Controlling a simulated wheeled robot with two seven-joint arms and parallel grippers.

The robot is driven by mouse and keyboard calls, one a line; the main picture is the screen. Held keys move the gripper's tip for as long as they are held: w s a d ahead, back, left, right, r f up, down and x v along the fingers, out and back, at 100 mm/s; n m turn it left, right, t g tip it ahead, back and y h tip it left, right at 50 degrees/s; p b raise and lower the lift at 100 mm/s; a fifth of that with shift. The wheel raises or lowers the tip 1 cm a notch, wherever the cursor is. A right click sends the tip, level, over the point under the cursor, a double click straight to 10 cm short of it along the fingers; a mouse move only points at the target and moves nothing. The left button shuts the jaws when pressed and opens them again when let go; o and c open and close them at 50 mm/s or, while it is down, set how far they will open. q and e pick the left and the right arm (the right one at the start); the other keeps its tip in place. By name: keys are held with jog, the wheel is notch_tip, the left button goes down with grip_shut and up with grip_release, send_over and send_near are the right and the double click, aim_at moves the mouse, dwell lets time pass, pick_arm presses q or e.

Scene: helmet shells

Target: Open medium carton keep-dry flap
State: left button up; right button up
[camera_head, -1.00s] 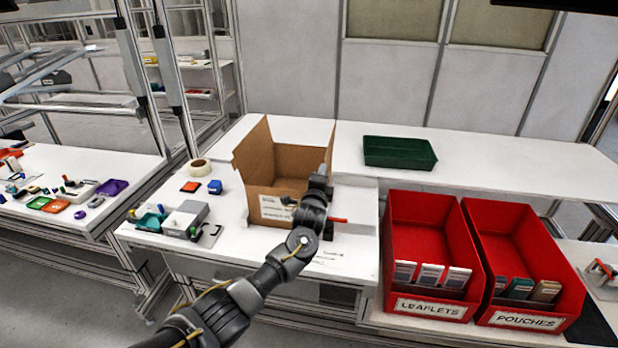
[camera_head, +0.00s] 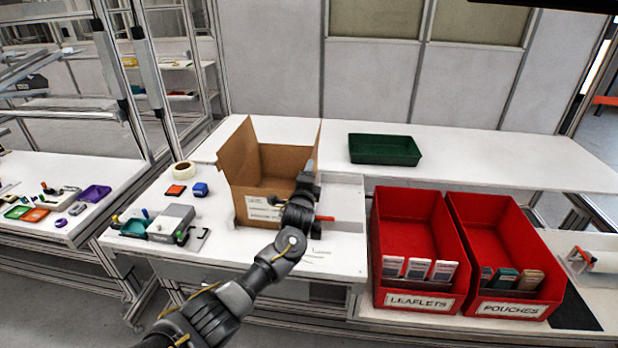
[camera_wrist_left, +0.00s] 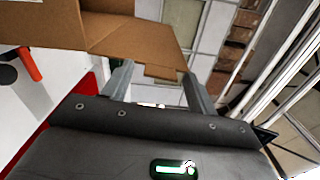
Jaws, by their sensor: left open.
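The brown carton (camera_head: 264,213) stands on the white bench, its top open, with a printed label on its front wall. Its left flap (camera_head: 238,155) stands up and leans outward. A right flap (camera_head: 316,143) also stands up. My left gripper (camera_head: 309,172) is at the carton's right side, in front of that flap, and hides part of the carton. In the left wrist view the left gripper (camera_wrist_left: 157,84) is open, with a cardboard flap (camera_wrist_left: 140,45) reaching to the gap between its fingers. I cannot tell whether they touch. My right gripper is out of view.
A red-handled tool (camera_head: 325,218) lies close to the gripper. A grey box (camera_head: 172,222), a tape roll (camera_head: 183,169) and small blocks lie left of the carton. A green tray (camera_head: 384,150) is behind right. Red bins (camera_head: 416,209) of leaflets and pouches stand at right.

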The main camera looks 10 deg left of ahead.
pick_arm(q)
jog(key=s+b, duration=0.1)
jog(key=s, duration=0.9)
jog(key=shift+s+b, duration=0.3)
jog(key=shift+s, duration=0.1)
jog(key=shift+d, duration=0.1)
